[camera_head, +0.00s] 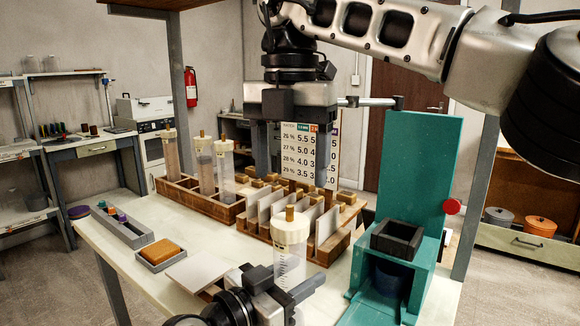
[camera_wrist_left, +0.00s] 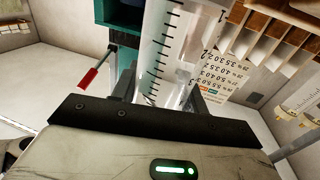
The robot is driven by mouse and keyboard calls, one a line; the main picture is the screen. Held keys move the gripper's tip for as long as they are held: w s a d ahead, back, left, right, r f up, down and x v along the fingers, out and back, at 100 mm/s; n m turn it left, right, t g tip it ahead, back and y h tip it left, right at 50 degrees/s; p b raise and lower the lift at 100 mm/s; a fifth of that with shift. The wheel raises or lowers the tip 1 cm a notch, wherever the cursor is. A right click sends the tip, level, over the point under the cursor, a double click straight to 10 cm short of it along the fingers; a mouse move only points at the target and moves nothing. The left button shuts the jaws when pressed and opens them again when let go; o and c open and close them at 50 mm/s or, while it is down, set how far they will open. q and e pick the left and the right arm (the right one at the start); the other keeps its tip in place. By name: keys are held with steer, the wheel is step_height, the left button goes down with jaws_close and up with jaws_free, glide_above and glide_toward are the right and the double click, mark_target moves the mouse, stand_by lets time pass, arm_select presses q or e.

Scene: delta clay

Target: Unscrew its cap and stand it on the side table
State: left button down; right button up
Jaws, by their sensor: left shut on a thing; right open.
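A clear graduated cylinder (camera_head: 290,265) stands upright at the front of the bench, with a cream cap (camera_head: 291,226) and a brown knob on top. My left gripper (camera_head: 292,290) is shut on the cylinder's body below the cap. In the left wrist view the cylinder (camera_wrist_left: 176,50) shows its black scale between the fingers; its cap is out of that view. My right gripper (camera_head: 294,172) is open and empty, pointing down, above the cap in the picture and apart from it. A side table (camera_head: 85,146) seems to be the one at the back left.
A wooden rack (camera_head: 215,215) holds several capped cylinders. Beside it is a slotted wooden rack (camera_head: 328,252) with pale plates. A teal press (camera_head: 425,180) with a black square collar (camera_head: 397,240) stands right. A grey tray (camera_head: 122,228) and an orange sponge (camera_head: 160,250) lie left.

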mark_target(290, 206)
steer(key=m, duration=1)
steer(key=shift+f+m, duration=0.15)
steer(key=shift+m, duration=0.45)
steer(key=shift+f, duration=3.85)
